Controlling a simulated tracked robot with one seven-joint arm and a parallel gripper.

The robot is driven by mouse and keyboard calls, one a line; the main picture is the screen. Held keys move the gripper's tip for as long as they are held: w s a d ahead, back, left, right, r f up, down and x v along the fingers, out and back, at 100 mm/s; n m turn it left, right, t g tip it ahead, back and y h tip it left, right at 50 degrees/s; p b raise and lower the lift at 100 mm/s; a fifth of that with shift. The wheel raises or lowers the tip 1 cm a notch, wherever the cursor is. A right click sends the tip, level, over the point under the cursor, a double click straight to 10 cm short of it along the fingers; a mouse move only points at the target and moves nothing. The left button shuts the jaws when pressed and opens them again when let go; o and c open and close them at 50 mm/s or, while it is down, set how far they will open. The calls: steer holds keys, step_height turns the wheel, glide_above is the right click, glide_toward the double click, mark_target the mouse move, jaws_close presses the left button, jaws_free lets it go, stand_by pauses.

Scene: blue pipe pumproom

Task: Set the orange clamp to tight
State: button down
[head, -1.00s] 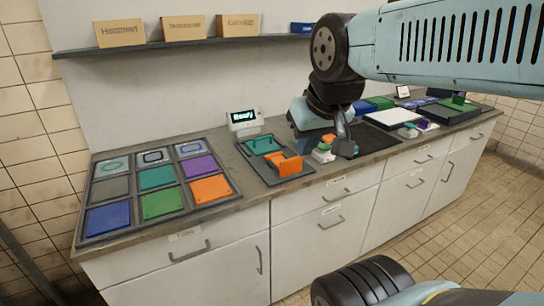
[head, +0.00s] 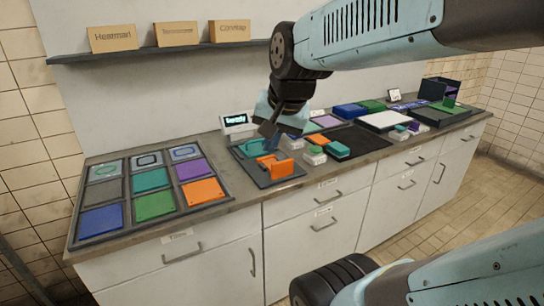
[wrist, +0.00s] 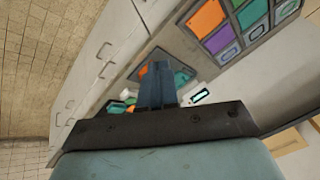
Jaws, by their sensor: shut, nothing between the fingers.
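The orange clamp (head: 280,168) stands on a dark board (head: 262,180) on the counter, with a teal part (head: 256,148) behind it. My gripper (head: 270,142) points down over this board, just behind the orange clamp and in front of part of the teal one. Its fingers are together and empty. I cannot tell whether they touch anything. In the wrist view the closed fingers (wrist: 157,84) cover the middle of the board, with a bit of orange (wrist: 142,71) showing to their left. The clamp's setting cannot be read.
A small white display (head: 236,122) stands behind the board; its text is hard to read. A rack of coloured tiles (head: 148,190) lies to the left. White blocks with coloured tops (head: 315,154) and a black mat (head: 358,138) lie to the right. A shelf with boxes hangs above.

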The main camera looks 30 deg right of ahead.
steer(key=w+d+f+m, duration=0.4)
steer(key=w+d+m, duration=0.35)
steer(key=m, duration=2.15)
glide_above(283, 168)
steer(key=s, duration=0.2)
step_height(283, 168, down, 16)
steer(key=shift+s+f+g, duration=0.15)
steer(key=shift+g, duration=0.25)
